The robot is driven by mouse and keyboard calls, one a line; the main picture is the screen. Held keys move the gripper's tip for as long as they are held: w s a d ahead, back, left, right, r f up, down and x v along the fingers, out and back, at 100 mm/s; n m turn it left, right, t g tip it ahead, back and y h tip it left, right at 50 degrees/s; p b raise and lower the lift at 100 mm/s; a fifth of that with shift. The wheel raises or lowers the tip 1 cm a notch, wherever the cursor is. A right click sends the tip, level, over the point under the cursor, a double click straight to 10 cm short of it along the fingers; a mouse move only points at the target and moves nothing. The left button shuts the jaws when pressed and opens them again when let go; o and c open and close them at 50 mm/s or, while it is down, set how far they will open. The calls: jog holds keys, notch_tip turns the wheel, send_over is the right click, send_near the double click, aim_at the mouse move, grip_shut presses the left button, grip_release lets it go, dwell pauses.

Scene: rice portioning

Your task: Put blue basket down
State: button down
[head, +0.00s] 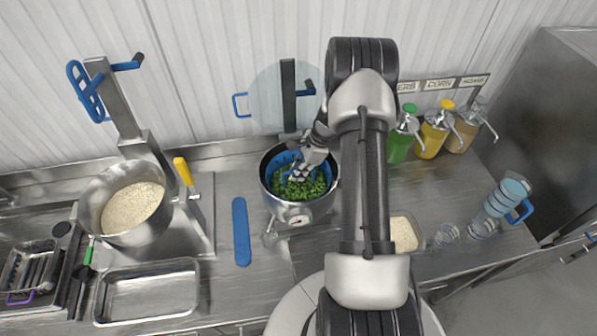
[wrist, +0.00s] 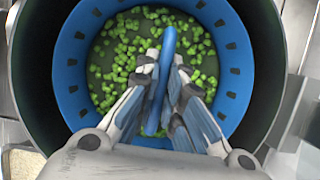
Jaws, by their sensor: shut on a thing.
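The blue basket (head: 277,162) sits inside a steel pot (head: 318,210) in the head view, with green chopped pieces showing in it. In the wrist view the basket's blue wall (wrist: 68,75) rings the green pieces, inside the pot's dark rim. My gripper (head: 302,170) reaches down into the pot opening. In the wrist view my gripper (wrist: 167,78) is shut on the basket's upright blue handle (wrist: 165,50). Whether the basket rests on the pot's bottom cannot be told.
A round lid (head: 265,95) stands open behind the pot. A blue strip (head: 241,232) lies left of it. Further left are a pot of grain (head: 105,220) and an empty steel tray (head: 150,292). Pump bottles (head: 433,135) and a blue-handled clear jug (head: 508,195) stand right.

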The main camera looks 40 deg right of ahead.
jog(key=c, duration=2.2)
grip_release()
jog(key=shift+f, duration=0.1)
jog(key=o, duration=0.5)
